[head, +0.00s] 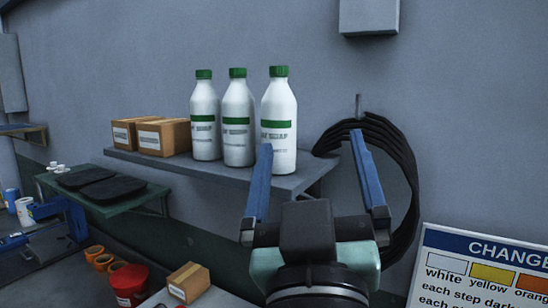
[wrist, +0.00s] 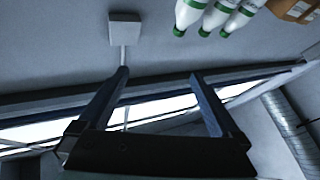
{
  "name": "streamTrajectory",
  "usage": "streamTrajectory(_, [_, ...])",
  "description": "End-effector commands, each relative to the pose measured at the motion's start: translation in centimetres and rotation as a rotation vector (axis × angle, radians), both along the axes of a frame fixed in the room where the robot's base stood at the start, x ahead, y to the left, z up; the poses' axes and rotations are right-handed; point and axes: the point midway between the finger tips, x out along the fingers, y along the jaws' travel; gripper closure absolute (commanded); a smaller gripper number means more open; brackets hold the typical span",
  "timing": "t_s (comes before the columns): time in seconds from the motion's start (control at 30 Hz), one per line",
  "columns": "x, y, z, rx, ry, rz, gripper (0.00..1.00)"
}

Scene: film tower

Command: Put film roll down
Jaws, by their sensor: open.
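My gripper (head: 311,143) is open, its two blue fingers spread wide and raised in front of the wall, near the shelf's right end. Nothing is between the fingers. The wrist view also shows my gripper (wrist: 158,73) open and empty, against the wall and a bright strip. I cannot pick out a film roll for certain.
A wall shelf (head: 290,184) holds three white bottles (head: 238,122) and cardboard boxes (head: 163,137). A black coil (head: 400,150) hangs behind my right finger. A sign (head: 480,275) is at lower right. Below stand a red tub (head: 128,285) and a small box (head: 188,282).

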Motion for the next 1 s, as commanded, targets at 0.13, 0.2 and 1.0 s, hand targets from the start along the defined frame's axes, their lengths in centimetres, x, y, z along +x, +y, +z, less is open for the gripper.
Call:
streamTrajectory(0.13, [-4.9, 3.1, 6.5, 0.1, -0.246, 0.142, 0.01])
streamTrajectory(0.2, [-6.3, 3.7, 7.9, 0.126, -0.304, 0.182, 0.01])
streamTrajectory(1.0, [-7.1, 4.1, 3.1, 0.146, -0.339, 0.216, 0.01])
